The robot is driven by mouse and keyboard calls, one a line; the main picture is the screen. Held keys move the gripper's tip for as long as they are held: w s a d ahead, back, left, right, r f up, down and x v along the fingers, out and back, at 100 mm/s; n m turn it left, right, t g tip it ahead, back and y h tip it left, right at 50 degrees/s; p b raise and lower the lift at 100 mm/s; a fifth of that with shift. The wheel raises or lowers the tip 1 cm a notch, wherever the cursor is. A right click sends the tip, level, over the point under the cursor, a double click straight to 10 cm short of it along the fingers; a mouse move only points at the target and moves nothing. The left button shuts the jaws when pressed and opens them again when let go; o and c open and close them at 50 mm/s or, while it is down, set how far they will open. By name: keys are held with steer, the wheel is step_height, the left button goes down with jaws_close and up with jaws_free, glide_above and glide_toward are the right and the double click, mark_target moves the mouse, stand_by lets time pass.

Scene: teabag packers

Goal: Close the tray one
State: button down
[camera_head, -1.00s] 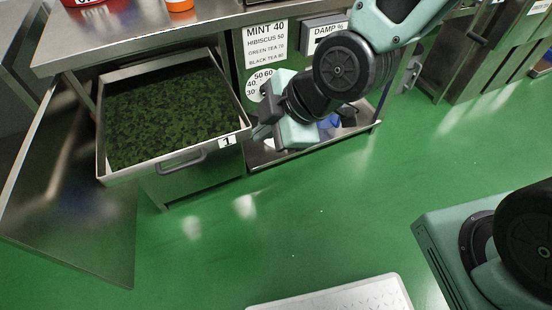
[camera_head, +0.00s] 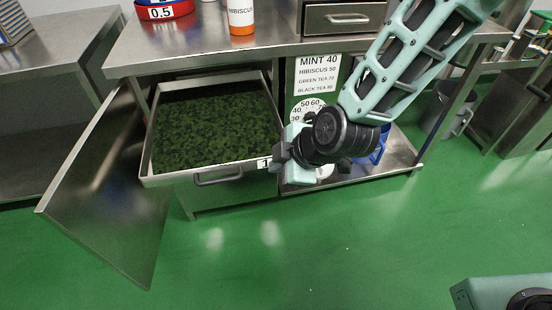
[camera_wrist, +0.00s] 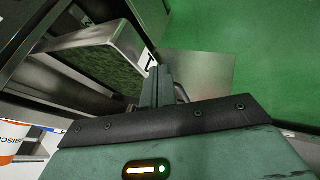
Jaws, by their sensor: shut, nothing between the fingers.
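Tray one (camera_head: 203,178) is a metal drawer full of dark green leaves, pulled out from under the counter. It has a grey bar handle (camera_head: 218,177) and a white "1" label (camera_head: 264,163) at its front right corner. My gripper (camera_head: 274,156) is at that corner, beside the label, with its fingers shut and empty. In the wrist view, the fingers (camera_wrist: 158,86) point along the tray's front edge, and the tray (camera_wrist: 122,40) lies to their left. I cannot tell whether the fingertips touch the tray. Part of the handle is hidden behind the fingers there.
An open metal door (camera_head: 110,195) stands left of the tray. The steel counter (camera_head: 200,40) above holds a hibiscus container (camera_head: 241,17) and a red 0.5 container (camera_head: 165,10). A low shelf (camera_head: 398,158) is at right. The green floor in front is clear.

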steer(key=shift+w+a, duration=0.25)
steer(key=shift+w, duration=0.6)
